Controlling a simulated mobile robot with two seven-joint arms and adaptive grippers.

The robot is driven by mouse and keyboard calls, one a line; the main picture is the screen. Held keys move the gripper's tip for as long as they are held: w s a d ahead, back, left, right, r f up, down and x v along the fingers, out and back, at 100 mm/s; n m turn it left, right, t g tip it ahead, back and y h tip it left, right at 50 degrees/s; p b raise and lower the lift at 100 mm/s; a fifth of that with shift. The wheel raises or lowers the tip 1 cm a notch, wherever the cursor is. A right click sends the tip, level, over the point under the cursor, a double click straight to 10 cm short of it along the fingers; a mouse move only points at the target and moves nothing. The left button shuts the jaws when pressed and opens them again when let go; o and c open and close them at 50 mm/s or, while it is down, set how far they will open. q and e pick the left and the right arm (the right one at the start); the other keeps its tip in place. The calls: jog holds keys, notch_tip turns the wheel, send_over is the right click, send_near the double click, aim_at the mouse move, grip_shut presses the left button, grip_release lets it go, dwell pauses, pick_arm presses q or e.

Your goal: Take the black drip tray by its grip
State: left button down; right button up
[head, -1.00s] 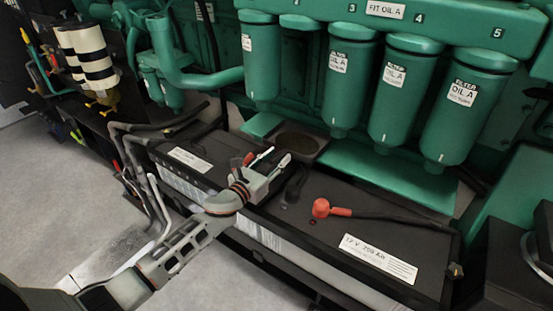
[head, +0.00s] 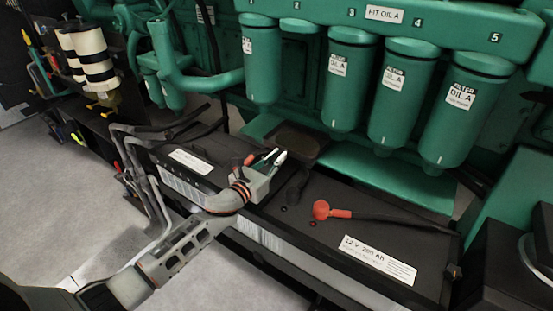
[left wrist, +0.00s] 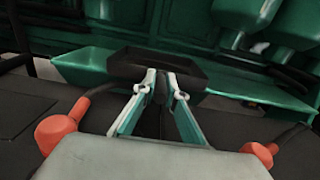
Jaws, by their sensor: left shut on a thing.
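The black drip tray (head: 302,142) is a shallow dark rectangular pan below filter position 2, at the edge of the green ledge. In the left wrist view the tray (left wrist: 190,66) lies straight ahead of the fingers. My left gripper (head: 275,155) reaches over the batteries to the tray's near side. In the left wrist view my left gripper (left wrist: 161,76) has its fingertips close together on the tray's narrow dark grip, which is mostly hidden between them. My right gripper is not in view.
Green oil filters (head: 393,92) hang above and beside the tray; position 2 has no canister. Black batteries (head: 345,225) lie below, with a red terminal cap (head: 321,209) and cable right of my gripper. Grey hoses (head: 140,170) stand at left.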

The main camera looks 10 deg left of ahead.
pick_arm(q)
jog(key=shift+r, duration=0.2)
jog(key=shift+s+a, duration=0.15)
jog(key=shift+s, duration=0.2)
jog(key=p+v, duration=0.1)
jog(key=v, duration=1.8)
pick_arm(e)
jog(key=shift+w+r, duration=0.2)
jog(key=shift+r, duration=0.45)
pick_arm(q)
jog(key=shift+s, duration=0.15)
